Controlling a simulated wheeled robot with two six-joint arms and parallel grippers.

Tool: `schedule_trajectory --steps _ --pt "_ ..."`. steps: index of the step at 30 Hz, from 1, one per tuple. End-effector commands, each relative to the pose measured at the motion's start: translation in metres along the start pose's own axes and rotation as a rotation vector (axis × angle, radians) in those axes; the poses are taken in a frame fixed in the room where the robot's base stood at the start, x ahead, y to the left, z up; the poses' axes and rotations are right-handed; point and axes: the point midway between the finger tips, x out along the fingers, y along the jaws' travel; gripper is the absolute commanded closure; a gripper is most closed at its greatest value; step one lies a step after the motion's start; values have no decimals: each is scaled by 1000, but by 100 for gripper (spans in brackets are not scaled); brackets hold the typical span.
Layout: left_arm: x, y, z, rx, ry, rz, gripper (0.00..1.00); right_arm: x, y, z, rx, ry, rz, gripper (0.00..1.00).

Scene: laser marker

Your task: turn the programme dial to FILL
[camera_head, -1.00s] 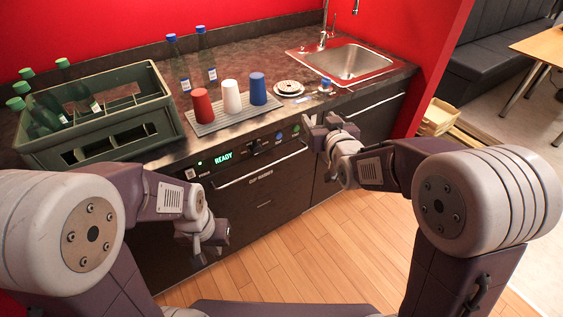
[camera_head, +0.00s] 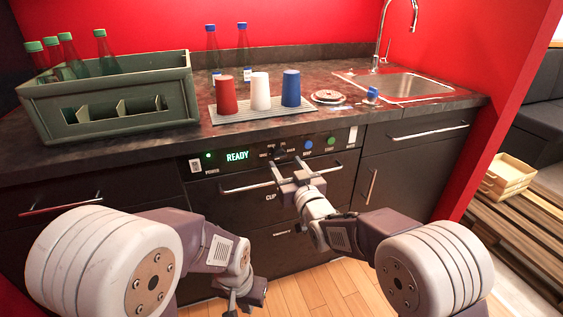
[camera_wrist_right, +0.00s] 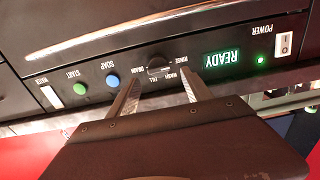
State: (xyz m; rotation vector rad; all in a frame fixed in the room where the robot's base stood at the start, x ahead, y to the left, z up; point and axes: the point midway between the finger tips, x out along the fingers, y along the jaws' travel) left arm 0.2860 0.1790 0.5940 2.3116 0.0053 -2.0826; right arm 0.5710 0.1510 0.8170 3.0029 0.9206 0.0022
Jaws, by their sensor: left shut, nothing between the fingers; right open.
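The programme dial (camera_head: 279,153) is a small black knob on the dark cup washer's control panel, right of the green READY display (camera_head: 237,156). In the right wrist view the dial (camera_wrist_right: 158,64) appears upside down, with RINSE, WASH, FILL and DRAIN labels around it. I cannot tell which label it points to. My right gripper (camera_head: 287,164) is open in front of the panel. In its wrist view the fingers (camera_wrist_right: 159,84) point at the dial, one on each side, with no clear contact. My left gripper (camera_head: 243,300) is shut and empty, low in front of the cabinet.
Blue SOAP (camera_head: 308,144) and green START (camera_head: 331,141) buttons sit right of the dial. A bar handle (camera_head: 248,187) runs below the panel. Red, white and blue cups stand on a drip mat (camera_head: 245,117) above. A green crate (camera_head: 150,116) stands left, a sink (camera_head: 400,85) right.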

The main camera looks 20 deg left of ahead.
Motion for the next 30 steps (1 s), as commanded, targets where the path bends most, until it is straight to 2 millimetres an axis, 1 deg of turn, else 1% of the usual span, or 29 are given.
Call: schedule_trajectory --steps 1,3,7,12,18,19,20,21,23,24,25,30 --pt "4 0 0 0 0 0 100 11 0 3 0 2 0 42" --pt "7 0 1 0 0 0 100 23 0 3 0 1 0 42" --pt "9 0 1 0 0 0 100 40 0 2 0 1 0 42" --pt "10 0 1 0 0 0 100 49 0 1 0 -1 0 42" --pt "10 0 1 0 0 0 100 49 0 0 0 -1 1 42" --pt "10 0 1 0 0 0 100 49 0 0 0 -1 1 45" --pt "10 0 1 0 0 0 100 49 0 0 0 -1 1 53" --pt "10 0 1 0 0 0 100 49 0 0 0 -1 1 64" --pt "10 0 1 0 0 0 100 49 0 0 0 -1 1 81" --pt "10 0 1 0 0 0 100 49 0 0 0 -1 1 92" --pt "10 0 1 0 0 0 100 49 0 0 0 -1 1 100" --pt "10 0 1 0 0 0 100 49 0 1 6 -1 1 100"
